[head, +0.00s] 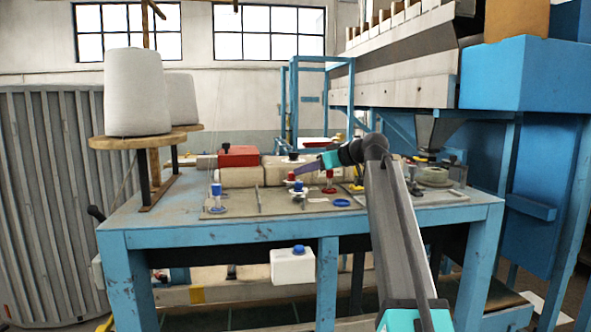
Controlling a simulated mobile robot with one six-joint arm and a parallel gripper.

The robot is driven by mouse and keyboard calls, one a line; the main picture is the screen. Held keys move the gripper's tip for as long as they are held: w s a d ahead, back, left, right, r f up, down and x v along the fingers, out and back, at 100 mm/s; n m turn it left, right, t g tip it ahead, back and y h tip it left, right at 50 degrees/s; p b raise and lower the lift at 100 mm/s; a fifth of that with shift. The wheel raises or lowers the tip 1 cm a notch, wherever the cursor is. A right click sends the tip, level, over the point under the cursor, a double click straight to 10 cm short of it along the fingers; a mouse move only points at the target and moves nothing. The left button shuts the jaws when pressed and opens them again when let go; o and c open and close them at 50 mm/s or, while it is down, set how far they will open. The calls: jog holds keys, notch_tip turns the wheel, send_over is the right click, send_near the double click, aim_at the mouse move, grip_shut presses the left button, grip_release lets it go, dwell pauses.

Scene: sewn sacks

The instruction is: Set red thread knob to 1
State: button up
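Several small red and blue knob-like parts stand on the metal plate (262,210) on the blue table. One small red knob (291,176) is just below the tip of my gripper (299,171). Another red part (329,183) stands a little to the right, under my arm. I cannot tell which is the thread knob, and no dial numbers are legible.
A blue knob (216,190) stands left on the plate, and a blue ring (342,202) lies near the front. White thread cones (136,92) stand at left. A white box (292,267) hangs below the table edge.

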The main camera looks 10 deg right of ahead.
aim_at(292, 177)
jog(key=shift+p+x, duration=0.9)
jog(key=shift+x, duration=1.75)
jog(key=shift+c, duration=0.3)
grip_shut()
